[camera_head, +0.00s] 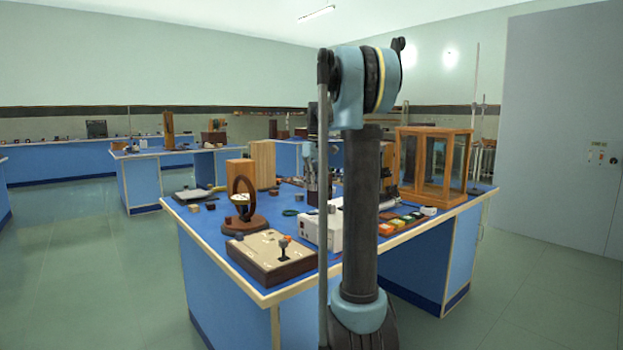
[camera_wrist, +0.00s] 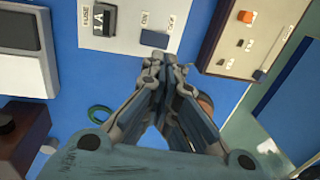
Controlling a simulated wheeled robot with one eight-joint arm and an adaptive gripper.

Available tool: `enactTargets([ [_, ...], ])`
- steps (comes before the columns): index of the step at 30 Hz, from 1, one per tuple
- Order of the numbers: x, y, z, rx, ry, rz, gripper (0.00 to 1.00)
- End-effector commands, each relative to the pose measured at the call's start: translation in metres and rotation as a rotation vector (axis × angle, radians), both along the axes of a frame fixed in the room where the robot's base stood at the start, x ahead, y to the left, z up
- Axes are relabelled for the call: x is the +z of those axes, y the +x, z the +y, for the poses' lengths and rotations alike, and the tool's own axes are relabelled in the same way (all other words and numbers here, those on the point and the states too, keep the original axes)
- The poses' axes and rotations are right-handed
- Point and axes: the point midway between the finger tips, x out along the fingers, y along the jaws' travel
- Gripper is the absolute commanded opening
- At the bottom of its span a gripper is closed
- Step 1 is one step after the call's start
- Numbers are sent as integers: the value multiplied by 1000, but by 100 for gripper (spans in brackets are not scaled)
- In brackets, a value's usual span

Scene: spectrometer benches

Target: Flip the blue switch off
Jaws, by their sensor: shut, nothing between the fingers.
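The blue switch (camera_wrist: 155,39) is a small dark-blue rocker on the panel of a white box (camera_wrist: 125,40) in the wrist view. Labels reading ON and, apparently, OFF stand beside it. In the head view the white box (camera_head: 309,232) stands on the blue bench, partly hidden by my arm; the switch cannot be made out there. My gripper (camera_wrist: 166,62) is shut and empty. In the wrist view its fingertips appear just below the switch, near the box's edge. I cannot tell whether they touch it or how the rocker is tilted.
A wooden control box (camera_wrist: 247,40) with an orange button and small switches lies right of the white box; it also shows in the head view (camera_head: 271,262). A green ring (camera_wrist: 99,114) lies on the blue bench top (camera_wrist: 75,88). A glass-sided wooden case (camera_head: 432,165) stands at the right.

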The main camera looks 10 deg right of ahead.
Motion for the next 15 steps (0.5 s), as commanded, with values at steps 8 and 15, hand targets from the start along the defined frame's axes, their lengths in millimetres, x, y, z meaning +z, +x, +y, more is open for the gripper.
enactTargets([
  [8, -47, -3, 6, -1, 0, 0, 0],
  [15, -72, -5, 9, -1, 0, 0, 0],
])
